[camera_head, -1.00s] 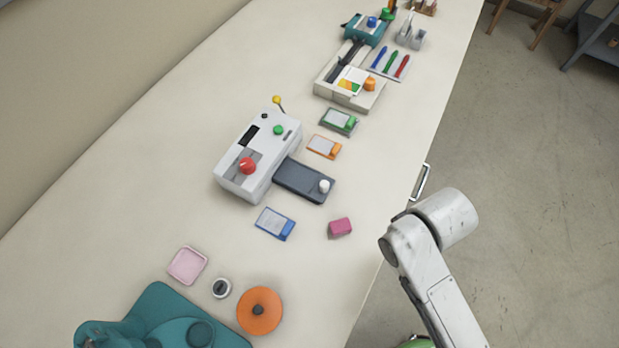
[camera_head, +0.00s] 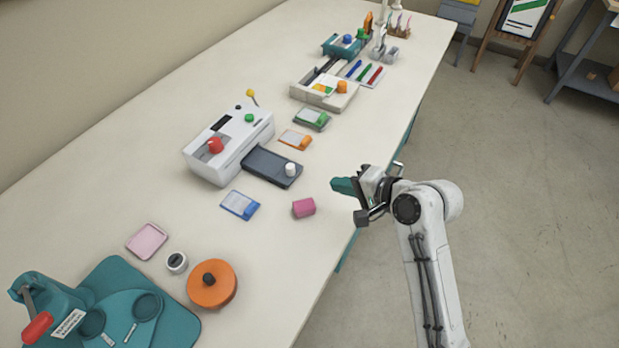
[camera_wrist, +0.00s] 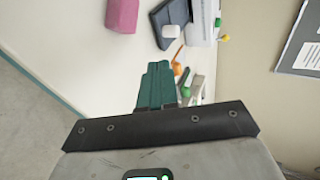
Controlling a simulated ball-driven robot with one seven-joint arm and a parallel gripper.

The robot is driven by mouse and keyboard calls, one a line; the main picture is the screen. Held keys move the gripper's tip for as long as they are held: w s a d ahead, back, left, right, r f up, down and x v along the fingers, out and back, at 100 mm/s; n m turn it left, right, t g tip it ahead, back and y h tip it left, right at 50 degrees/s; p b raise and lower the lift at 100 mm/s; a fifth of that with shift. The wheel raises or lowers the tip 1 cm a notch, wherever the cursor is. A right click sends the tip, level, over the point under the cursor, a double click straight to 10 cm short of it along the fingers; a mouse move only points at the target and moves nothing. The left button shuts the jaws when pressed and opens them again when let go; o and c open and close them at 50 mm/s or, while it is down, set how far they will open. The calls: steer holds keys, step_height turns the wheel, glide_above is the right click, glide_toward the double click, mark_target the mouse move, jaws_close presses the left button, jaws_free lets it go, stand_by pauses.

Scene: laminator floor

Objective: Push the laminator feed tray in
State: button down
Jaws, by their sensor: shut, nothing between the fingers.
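The laminator (camera_head: 229,146) is a white box with a red knob and a green button, in the middle of the table. Its dark grey feed tray (camera_head: 262,166) sticks out from its right side, with a white knob (camera_head: 291,169) near the outer end. My gripper (camera_head: 341,186) has teal fingers, pressed together and empty, near the table's right edge, apart from the tray and to its right. In the wrist view the teal fingers (camera_wrist: 156,84) point toward the dark tray (camera_wrist: 171,18) and its white knob (camera_wrist: 171,31).
A pink block (camera_head: 304,207) lies between my gripper and a blue-edged card (camera_head: 240,204). An orange-edged card (camera_head: 296,139) and a green one (camera_head: 312,118) lie beyond the tray. An orange disc (camera_head: 212,284) and a teal machine (camera_head: 130,310) stand at the near end.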

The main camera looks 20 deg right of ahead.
glide_toward(279, 170)
steer(key=shift+s+d+f, duration=0.85)
steer(key=shift+d+f, duration=0.05)
steer(key=shift+d, duration=0.2)
steer(key=shift+w+a+p, duration=0.25)
steer(key=shift+w+a, duration=0.05)
steer(key=shift+w, duration=0.25)
steer(key=shift+w+a+p, duration=0.25)
steer(key=shift+w, duration=0.3)
steer(key=shift+w+a, duration=0.3)
steer(key=shift+w, duration=0.35)
steer(key=w+a, duration=0.1)
steer(key=w, duration=0.1)
steer(key=w+a, duration=0.3)
steer(key=w, duration=0.1)
steer(key=shift+a+b, duration=0.15)
steer(key=shift+b, duration=0.2)
steer(key=shift+r, duration=0.1)
steer(key=shift+a, duration=0.1)
